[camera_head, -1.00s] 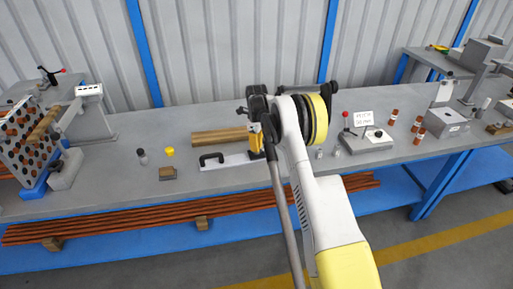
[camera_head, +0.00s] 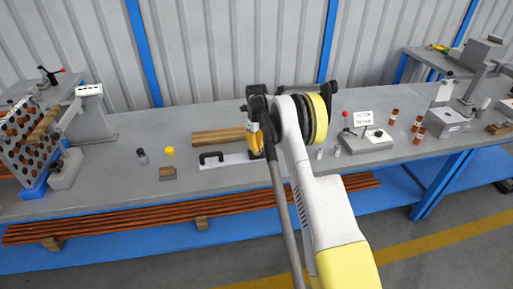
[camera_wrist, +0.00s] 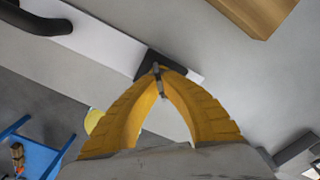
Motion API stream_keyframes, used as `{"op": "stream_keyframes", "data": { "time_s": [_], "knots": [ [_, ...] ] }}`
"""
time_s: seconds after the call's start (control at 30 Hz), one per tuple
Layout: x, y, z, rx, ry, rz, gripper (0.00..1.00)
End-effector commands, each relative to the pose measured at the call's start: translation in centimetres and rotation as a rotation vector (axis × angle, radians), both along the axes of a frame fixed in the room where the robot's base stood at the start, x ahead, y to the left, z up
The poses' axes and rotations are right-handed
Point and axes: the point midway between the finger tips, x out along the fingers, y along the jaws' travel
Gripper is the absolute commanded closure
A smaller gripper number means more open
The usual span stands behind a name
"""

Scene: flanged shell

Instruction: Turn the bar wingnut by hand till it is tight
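My gripper (camera_head: 256,146) is at the right end of a white plate (camera_head: 228,161) on the bench. In the wrist view its two yellow fingers (camera_wrist: 158,76) arch together and their tips meet at a small grey metal bar. This bar, which looks like the bar wingnut (camera_wrist: 159,84), lies between the tips, and the fingers appear shut on it. A dark block (camera_wrist: 150,63) is just behind the tips, at the end of the white plate. The wingnut's thread and seat are hidden by the fingers.
A black handle (camera_head: 211,158) stands on the plate. A wooden block (camera_head: 218,137) lies behind it. A yellow cap (camera_head: 169,151) and a small block (camera_head: 167,173) are to the left. A box with a red-knobbed lever (camera_head: 366,140) and brown cylinders (camera_head: 394,115) are to the right.

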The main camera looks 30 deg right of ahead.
Motion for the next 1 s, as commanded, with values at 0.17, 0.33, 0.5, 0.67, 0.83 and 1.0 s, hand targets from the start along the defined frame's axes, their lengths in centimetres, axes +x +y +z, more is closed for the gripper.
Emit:
{"op": "stream_keyframes", "data": {
  "time_s": [0.17,0.33,0.5,0.67,0.83,1.0],
  "knots": [
    [0.0,0.0,0.0,0.0,0.0,0.0,0.72],
    [0.0,0.0,0.0,0.0,0.0,0.001,0.72],
    [0.0,0.0,0.4,0.0,0.0,0.001,0.72],
    [0.0,0.0,2.6,0.0,0.0,0.001,0.72],
    [0.0,0.0,6.5,0.0,0.0,0.001,0.72],
    [0.0,0.0,9.9,0.0,0.0,0.001,0.72]
  ]
}}
